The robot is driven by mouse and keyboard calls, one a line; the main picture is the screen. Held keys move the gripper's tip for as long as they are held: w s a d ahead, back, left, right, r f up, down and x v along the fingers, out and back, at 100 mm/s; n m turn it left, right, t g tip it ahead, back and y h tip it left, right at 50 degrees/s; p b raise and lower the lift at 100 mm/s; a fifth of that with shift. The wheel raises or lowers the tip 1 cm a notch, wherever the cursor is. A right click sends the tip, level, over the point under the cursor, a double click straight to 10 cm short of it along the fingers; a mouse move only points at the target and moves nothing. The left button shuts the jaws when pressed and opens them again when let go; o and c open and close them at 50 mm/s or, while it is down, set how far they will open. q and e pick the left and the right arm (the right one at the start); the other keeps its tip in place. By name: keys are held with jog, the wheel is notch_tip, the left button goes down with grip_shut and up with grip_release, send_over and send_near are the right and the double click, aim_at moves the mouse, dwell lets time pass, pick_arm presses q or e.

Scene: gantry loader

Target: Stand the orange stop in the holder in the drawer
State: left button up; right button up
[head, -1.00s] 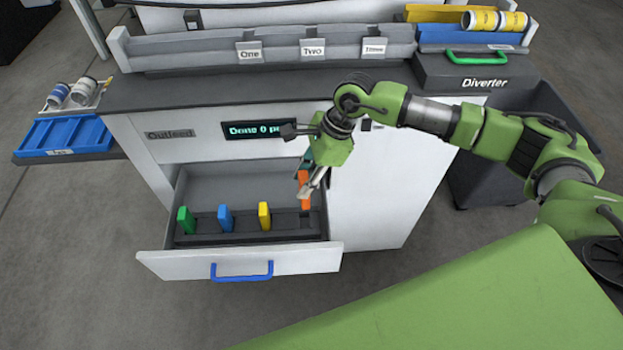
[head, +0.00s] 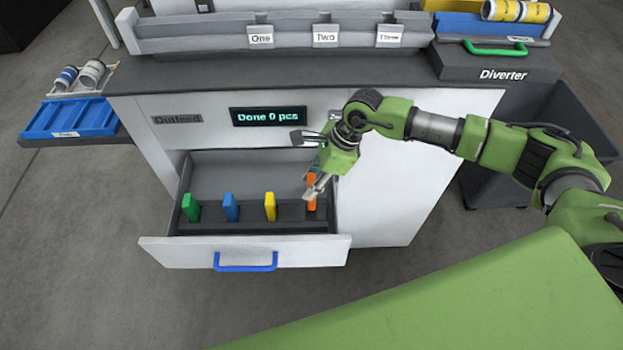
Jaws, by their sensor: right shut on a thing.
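The orange stop (head: 312,204) is upright in my right gripper (head: 317,188), which is shut on it. It is over the right end of the dark holder (head: 250,215) in the open drawer (head: 200,251). Its lower end is close to the holder. I cannot tell whether it touches or has entered a slot. Green (head: 191,208), blue (head: 230,207) and yellow (head: 270,207) stops stand upright in the holder to its left, with their tops lower than the orange one's. The gripper hides part of the orange stop. My left gripper is not in view.
The drawer has a blue handle (head: 246,267) and its rear part is empty. The cabinet front (head: 385,185) rises behind my right gripper. A blue tray (head: 70,119) is at left, and a dark Diverter box (head: 480,68) at back right.

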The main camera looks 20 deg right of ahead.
jog(key=shift+f, duration=0.15)
dwell(0.4)
jog(key=shift+f+b, duration=1.05)
jog(key=shift+f, duration=0.1)
jog(key=shift+f+b, duration=1)
jog(key=shift+b, duration=0.05)
jog(key=shift+f+b, duration=0.95)
jog(key=shift+f, duration=0.1)
jog(key=shift+f+b, duration=0.55)
jog(key=shift+b, duration=0.05)
